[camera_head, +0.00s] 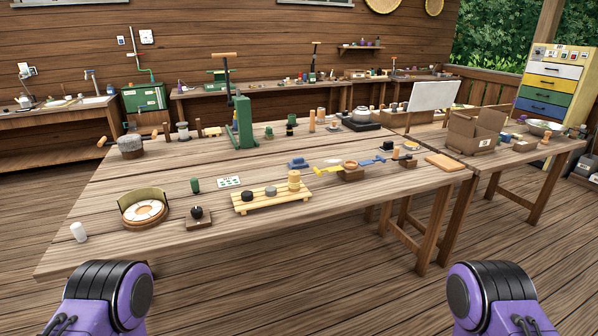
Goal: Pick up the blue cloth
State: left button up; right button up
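A small dark-blue item (298,164) lies in the middle of the long wooden table; it may be the blue cloth, but it is too small to be sure. Only purple and black links of my two arms show, at the bottom left and bottom right, in front of the table. Both grippers are out of the picture, so their state is hidden.
The wooden table (110,215) carries a green press (243,122), a round pan with a rim (144,209), a slatted tray (272,204) and a black-knobbed block (198,217). A cardboard box (474,133) stands on the right table.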

aim_at(298, 163)
jog(key=z, duration=0.7)
jog(key=i, duration=1.2)
jog(key=u, duration=0.2)
